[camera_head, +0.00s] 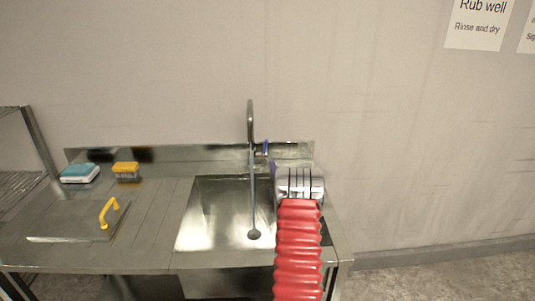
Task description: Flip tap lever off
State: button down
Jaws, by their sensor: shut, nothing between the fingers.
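The tall metal tap (250,125) stands at the back of the sink (208,215), with a thin dark spout or hose hanging down over the basin to a round end. A small blue lever (265,147) stands roughly upright on the right side of the tap. My red ribbed arm reaches up from the bottom to a silver wrist at the sink's right edge. My gripper (273,169) shows only as a small purplish part left of the wrist, just below and right of the lever. It is shut and empty. Contact with the lever cannot be told.
On the left counter are a teal and white sponge (79,173), a yellow box-like item (126,171) and a flat metal lid (75,224) with a yellow handle. A metal backsplash (190,155) runs behind. A rack (25,150) stands far left. Floor is open at right.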

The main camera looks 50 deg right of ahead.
aim_at(266, 145)
jog(key=x, duration=0.8)
jog(key=shift+w+d, duration=0.1)
jog(key=shift+w+r, duration=0.1)
